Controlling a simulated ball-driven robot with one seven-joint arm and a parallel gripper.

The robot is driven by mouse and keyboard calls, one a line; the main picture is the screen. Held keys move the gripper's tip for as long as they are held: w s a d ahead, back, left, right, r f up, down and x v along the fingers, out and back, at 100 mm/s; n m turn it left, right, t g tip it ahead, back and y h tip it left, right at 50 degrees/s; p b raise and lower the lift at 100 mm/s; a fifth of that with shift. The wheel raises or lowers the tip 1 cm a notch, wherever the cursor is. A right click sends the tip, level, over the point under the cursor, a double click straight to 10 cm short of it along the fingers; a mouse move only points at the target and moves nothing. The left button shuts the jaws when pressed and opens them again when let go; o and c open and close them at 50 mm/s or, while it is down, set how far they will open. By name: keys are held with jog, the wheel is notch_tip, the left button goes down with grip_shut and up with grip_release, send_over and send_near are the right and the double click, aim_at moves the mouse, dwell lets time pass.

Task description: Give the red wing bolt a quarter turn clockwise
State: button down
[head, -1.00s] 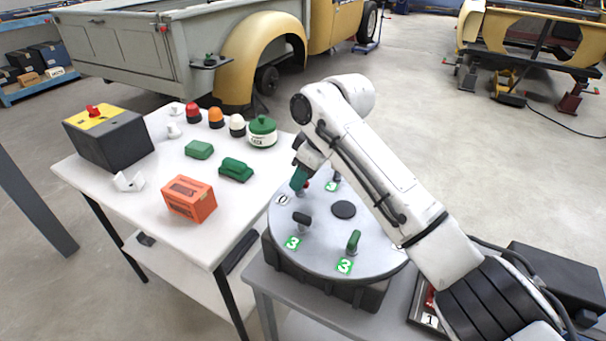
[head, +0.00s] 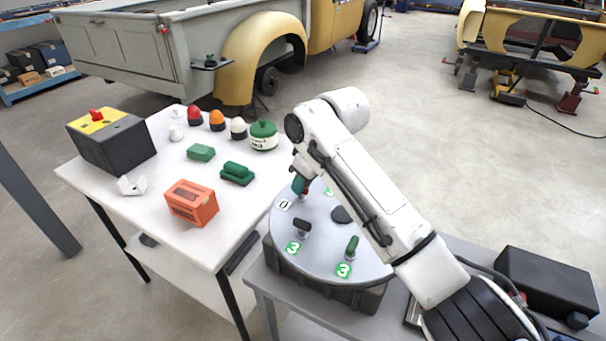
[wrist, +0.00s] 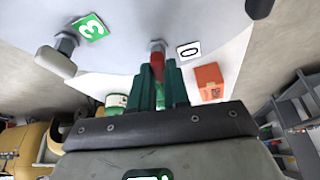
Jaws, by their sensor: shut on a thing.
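The red wing bolt (wrist: 157,66) stands on the grey round plate (head: 318,262), beside a white label marked 0 (wrist: 188,50). My gripper (head: 299,187) is at the plate's far left side, with its green fingers pointing down at the bolt. In the wrist view, the fingers (wrist: 158,84) are shut on the red wing, one on each side. In the head view the bolt is mostly hidden by the fingers, so its exact angle is hard to tell.
The white table (head: 150,215) on the left bears an orange box (head: 191,203) and several other items. My arm covers the plate's right side.

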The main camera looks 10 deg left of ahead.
jog(key=m+p, duration=0.3)
jog(key=m+t+h+p, duration=0.1)
jog(key=shift+s+a+r+p, duration=0.15)
jog(key=shift+s+r+p, duration=0.1)
jog(key=shift+p, duration=0.1)
jog(key=m+p, duration=0.1)
jog(key=m, duration=0.1)
jog(key=m+h+p, duration=0.1)
jog(key=m, duration=0.1)
jog(key=shift+a+f+t+h, duration=0.1)
jog(key=shift+f+t+h, duration=0.05)
jog(key=shift+t+h, duration=0.2)
jog(key=m+h, duration=0.1)
jog(key=m, duration=0.2)
jog(key=shift+a+f+m, duration=0.1)
jog(key=shift+m, duration=0.2)
jog(key=shift+w+m+h+b, duration=0.15)
jog(key=shift+m+h, duration=0.3)
jog(key=shift+m, duration=0.5)
jog(key=shift+s+m+h+b, duration=0.15)
jog(key=shift+m+h, duration=0.25)
jog(key=shift+m, duration=0.55)
jog(key=shift+w, duration=0.1)
jog(key=c, duration=1.1)
grip_release()
